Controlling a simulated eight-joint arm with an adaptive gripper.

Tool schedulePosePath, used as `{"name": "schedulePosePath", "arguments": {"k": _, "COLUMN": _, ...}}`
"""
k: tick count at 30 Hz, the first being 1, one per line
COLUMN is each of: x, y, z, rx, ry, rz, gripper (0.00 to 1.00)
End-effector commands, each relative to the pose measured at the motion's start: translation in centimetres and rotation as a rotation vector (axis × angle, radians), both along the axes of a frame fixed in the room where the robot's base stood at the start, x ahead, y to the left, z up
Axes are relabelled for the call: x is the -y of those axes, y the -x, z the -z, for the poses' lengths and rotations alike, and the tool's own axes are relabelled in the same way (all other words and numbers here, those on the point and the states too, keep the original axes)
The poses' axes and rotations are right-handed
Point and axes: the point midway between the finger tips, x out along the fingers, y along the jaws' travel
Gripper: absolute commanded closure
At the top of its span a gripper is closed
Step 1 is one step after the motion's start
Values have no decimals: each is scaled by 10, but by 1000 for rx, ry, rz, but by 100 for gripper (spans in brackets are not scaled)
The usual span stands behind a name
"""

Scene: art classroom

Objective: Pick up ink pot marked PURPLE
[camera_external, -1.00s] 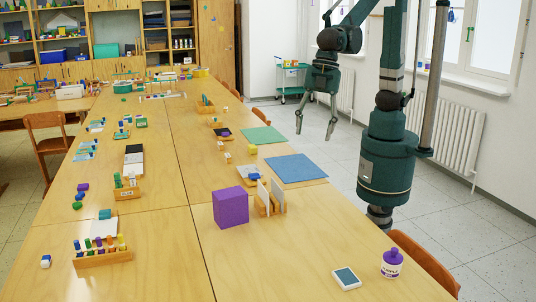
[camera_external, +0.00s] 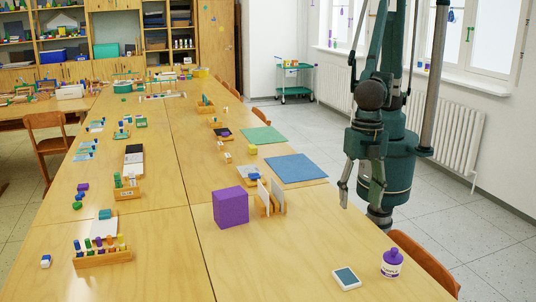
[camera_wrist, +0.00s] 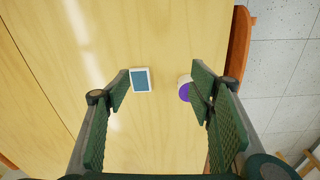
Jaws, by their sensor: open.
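The ink pot (camera_external: 392,264) is a white jar with a purple lid and a label that seems to read PURPLE. It stands upright near the table's right edge in the external view. In the wrist view the ink pot (camera_wrist: 185,89) is seen from above, partly hidden behind the right finger. My gripper (camera_external: 358,200) is open and empty, above and behind the pot, beside the table's right edge. In the wrist view my gripper (camera_wrist: 162,90) has its fingers wide apart, with the table well beyond them.
A white-framed pad with a dark teal top (camera_external: 346,278) lies left of the pot; it also shows in the wrist view (camera_wrist: 140,80). A purple cube (camera_external: 230,207) and a wooden holder (camera_external: 268,203) stand further back. A chair (camera_external: 425,262) borders the right edge.

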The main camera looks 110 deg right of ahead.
Motion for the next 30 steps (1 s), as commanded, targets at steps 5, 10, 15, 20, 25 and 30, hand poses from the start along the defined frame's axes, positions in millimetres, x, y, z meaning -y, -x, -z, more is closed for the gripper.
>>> {"name": "schedulePosePath", "arguments": {"k": 5, "x": -45, "y": 20, "z": 33, "rx": -20, "ry": 25, "rz": -94, "gripper": 46}}
{"name": "schedulePosePath", "arguments": {"k": 10, "x": -80, "y": 41, "z": 62, "rx": -37, "ry": 49, "rz": -172, "gripper": 46}}
{"name": "schedulePosePath", "arguments": {"k": 15, "x": -102, "y": 56, "z": 82, "rx": -49, "ry": 64, "rz": -224, "gripper": 46}}
{"name": "schedulePosePath", "arguments": {"k": 20, "x": -109, "y": 62, "z": 90, "rx": -54, "ry": 71, "rz": -243, "gripper": 46}}
{"name": "schedulePosePath", "arguments": {"k": 25, "x": -110, "y": 63, "z": 91, "rx": -55, "ry": 70, "rz": -245, "gripper": 46}}
{"name": "schedulePosePath", "arguments": {"k": 30, "x": -110, "y": 63, "z": 91, "rx": -54, "ry": 71, "rz": -245, "gripper": 46}}
